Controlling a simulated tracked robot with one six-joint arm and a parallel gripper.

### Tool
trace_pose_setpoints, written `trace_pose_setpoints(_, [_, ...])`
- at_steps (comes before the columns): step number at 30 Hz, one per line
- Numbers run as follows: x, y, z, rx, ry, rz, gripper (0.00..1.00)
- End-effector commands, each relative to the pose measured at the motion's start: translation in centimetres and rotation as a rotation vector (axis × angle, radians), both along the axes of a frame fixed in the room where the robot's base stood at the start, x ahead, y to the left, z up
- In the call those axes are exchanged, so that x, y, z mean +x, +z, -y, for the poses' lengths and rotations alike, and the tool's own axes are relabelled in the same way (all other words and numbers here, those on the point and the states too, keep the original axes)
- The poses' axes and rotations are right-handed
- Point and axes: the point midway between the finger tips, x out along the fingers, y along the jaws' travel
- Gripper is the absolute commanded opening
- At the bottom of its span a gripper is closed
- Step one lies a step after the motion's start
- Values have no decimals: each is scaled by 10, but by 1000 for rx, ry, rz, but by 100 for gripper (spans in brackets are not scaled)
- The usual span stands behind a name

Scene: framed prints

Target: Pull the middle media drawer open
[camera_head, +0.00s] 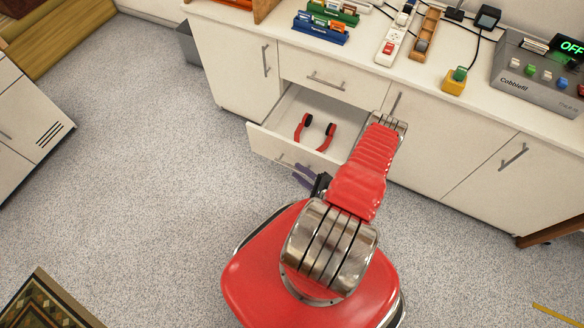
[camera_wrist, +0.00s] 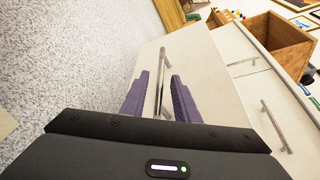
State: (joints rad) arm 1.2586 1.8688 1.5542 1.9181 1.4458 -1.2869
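The lower drawer (camera_head: 263,145) in the middle column of the white cabinet stands pulled out in the head view, with red headphones (camera_head: 328,135) inside. Its metal handle (camera_head: 283,160) is on the front face. My gripper (camera_head: 303,174) has purple fingers and is at the drawer's front, beside the handle. In the wrist view, the handle (camera_wrist: 161,88) runs between the two fingers of my gripper (camera_wrist: 160,75). Gaps show on both sides of the handle, so the fingers look open around it. Part of the drawer's right side is hidden by my arm.
A closed drawer (camera_head: 328,76) sits above the open one. Closed cabinet doors (camera_head: 497,180) are to the right and a door (camera_head: 235,60) to the left. The speckled floor (camera_head: 150,170) in front is clear. A rug (camera_head: 45,305) lies at lower left.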

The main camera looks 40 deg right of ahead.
Motion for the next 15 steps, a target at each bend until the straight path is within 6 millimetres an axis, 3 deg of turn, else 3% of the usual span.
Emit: trace_pose_setpoints(15, [42, -9, -1, -1, 1, 1, 28])
